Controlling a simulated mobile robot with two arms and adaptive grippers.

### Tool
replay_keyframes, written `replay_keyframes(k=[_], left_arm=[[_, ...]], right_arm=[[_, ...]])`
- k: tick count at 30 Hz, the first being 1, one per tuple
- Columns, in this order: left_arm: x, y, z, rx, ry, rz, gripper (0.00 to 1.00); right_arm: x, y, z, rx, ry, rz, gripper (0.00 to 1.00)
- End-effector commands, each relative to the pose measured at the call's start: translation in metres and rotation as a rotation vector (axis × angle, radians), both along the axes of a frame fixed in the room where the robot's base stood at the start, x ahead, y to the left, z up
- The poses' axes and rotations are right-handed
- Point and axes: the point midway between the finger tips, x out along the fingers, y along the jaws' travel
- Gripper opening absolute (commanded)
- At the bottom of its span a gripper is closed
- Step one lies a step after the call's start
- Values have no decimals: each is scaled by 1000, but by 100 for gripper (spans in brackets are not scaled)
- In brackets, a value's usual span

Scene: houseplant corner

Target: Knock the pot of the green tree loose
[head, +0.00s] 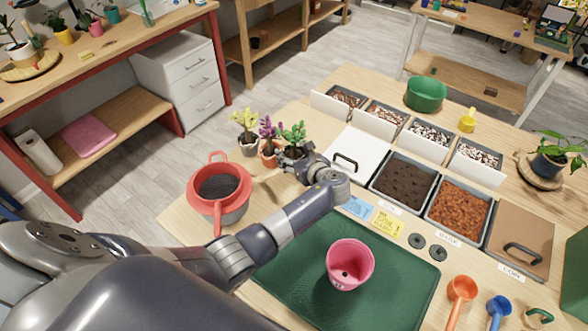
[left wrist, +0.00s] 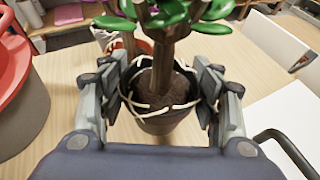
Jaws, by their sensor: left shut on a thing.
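The green tree (head: 293,131) stands at the back left of the table, the rightmost of three small trees. In the left wrist view its trunk (left wrist: 164,62) rises from dark soil laced with pale roots (left wrist: 165,92), above its dark grey pot (left wrist: 172,124). My left gripper (head: 298,164) is at the tree's base. In the left wrist view the fingers (left wrist: 168,95) lie on both sides of the pot's top and are shut on it. The pot looks upright; whether its bottom touches the table is unclear. My right gripper is not in view.
A yellow tree (head: 245,121) and a purple tree (head: 267,130) stand close to the left. A red sieve on a grey bucket (head: 219,190) is nearby, front left. A white lid (head: 362,152) lies to the right. A pink pot (head: 350,262) rests on the green mat (head: 300,262).

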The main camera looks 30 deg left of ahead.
Motion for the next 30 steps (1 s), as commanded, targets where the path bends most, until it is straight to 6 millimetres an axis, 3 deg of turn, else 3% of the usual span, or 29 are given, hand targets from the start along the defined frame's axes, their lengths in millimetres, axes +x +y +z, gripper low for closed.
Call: replay_keyframes(k=[7,9,30], left_arm=[[0,0,-47,0,0,-1,40],[1,0,-35,-1,-3,-1,34],[0,0,-31,1,-1,-1,33]], right_arm=[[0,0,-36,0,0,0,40],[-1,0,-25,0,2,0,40],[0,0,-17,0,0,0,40]])
